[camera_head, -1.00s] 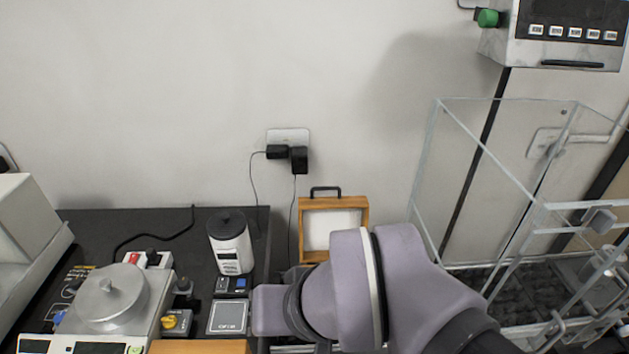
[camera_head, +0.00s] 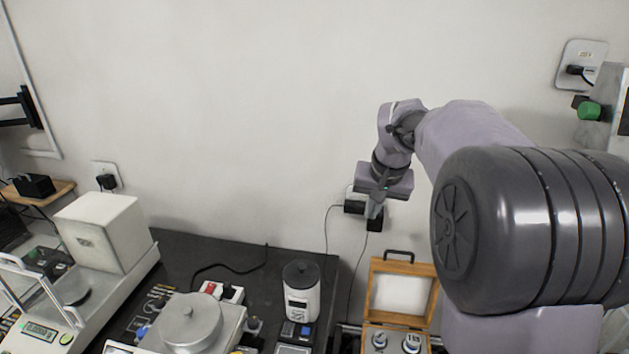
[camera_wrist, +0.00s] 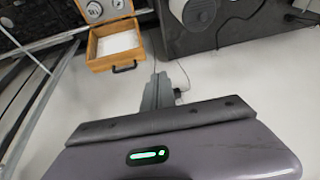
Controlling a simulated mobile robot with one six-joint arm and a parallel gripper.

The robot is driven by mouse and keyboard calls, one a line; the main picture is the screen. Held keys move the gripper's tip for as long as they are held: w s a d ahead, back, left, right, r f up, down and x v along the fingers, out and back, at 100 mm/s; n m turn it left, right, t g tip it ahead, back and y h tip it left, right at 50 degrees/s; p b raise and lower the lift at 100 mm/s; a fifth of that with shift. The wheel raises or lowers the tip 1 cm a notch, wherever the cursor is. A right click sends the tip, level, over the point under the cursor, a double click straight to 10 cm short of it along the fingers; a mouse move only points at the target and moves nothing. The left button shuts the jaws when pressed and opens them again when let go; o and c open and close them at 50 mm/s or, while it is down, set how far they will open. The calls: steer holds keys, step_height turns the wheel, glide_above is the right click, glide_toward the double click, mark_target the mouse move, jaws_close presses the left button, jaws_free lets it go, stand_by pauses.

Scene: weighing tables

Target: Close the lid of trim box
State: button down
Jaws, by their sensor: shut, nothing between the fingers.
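The trim box is a small wooden case with a white lining and a black handle on its lid. In the head view its lid (camera_head: 431,291) stands open and upright, and its base (camera_head: 368,345) holds round metal weights. In the wrist view the open lid (camera_wrist: 93,52) shows at the upper left, with the weights beyond it. My gripper (camera_head: 373,209) is shut and empty, high in front of the wall, above the lid and apart from it. It also shows in the wrist view (camera_wrist: 158,80), beside the lid's handle. The front of the box is cut off in the head view.
A white cylindrical device (camera_head: 301,294) and a balance with a round metal pan cover (camera_head: 190,322) stand on the black table left of the box. Plugs and cables hang from a wall outlet behind my gripper. My arm fills the right side.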

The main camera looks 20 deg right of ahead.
steer(key=w+d+f+p, duration=0.1)
steer(key=w+d+f, duration=0.25)
steer(key=d, duration=0.25)
steer(key=w+d+f+g+p, duration=0.1)
steer(key=w+d+f, duration=0.1)
steer(key=d+f, duration=0.25)
steer(key=w+d+f+p, duration=0.1)
steer(key=w+d+f, duration=0.2)
steer(key=d, duration=0.3)
step_height(320, 180, down, 10)
steer(key=h+b, duration=0.1)
steer(key=b, duration=0.2)
steer(key=shift+s, duration=0.45)
steer(key=shift+f+b, duration=0.15)
steer(key=shift+b, duration=0.25)
